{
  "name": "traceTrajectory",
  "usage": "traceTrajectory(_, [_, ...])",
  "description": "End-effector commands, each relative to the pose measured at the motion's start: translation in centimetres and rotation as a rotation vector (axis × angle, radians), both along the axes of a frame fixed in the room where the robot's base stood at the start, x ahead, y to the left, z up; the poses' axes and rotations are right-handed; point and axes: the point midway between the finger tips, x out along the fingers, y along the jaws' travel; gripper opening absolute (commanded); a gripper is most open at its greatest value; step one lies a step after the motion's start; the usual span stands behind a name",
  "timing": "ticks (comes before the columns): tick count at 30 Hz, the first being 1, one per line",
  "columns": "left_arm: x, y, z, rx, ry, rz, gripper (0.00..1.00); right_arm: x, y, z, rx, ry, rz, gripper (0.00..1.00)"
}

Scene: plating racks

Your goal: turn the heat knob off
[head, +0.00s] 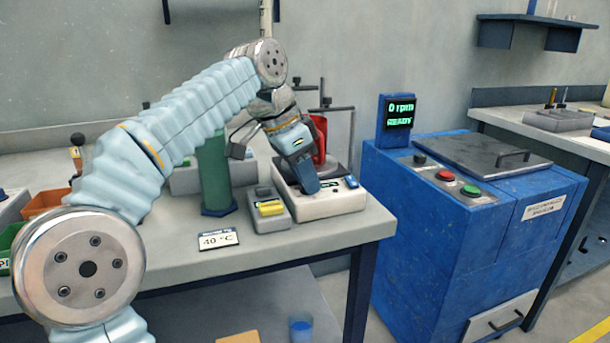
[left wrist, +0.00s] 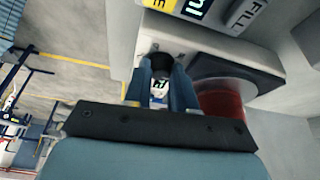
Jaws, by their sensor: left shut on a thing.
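The white hotplate (head: 345,205) stands on the bench and carries a vessel of red liquid (head: 319,137), which also shows in the left wrist view (left wrist: 222,100). My left gripper (head: 307,188) reaches down to the front of the hotplate. In the left wrist view its two blue fingers are shut on the dark heat knob (left wrist: 159,62), one on each side. The knob is hidden behind the gripper in the head view. Its pointer direction cannot be made out. My right gripper is in neither view.
A small grey box (head: 270,221) with a yellow part stands left of the hotplate. A green cylinder (head: 213,175) and a 40 °C card (head: 218,239) are further left. Stand rods (head: 351,135) rise behind. A blue machine (head: 430,230) stands right, across a gap.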

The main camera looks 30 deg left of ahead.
Motion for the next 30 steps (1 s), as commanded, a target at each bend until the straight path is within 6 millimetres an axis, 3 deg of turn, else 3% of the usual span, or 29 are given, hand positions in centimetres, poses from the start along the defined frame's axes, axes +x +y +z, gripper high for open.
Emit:
traceTrajectory(11, [-0.11,-0.18,0.09,0.001,-0.003,0.225,0.00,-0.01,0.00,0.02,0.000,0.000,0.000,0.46])
traceTrajectory(30, [-0.06,-0.53,0.10,0.001,-0.003,0.831,0.00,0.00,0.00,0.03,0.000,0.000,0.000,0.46])
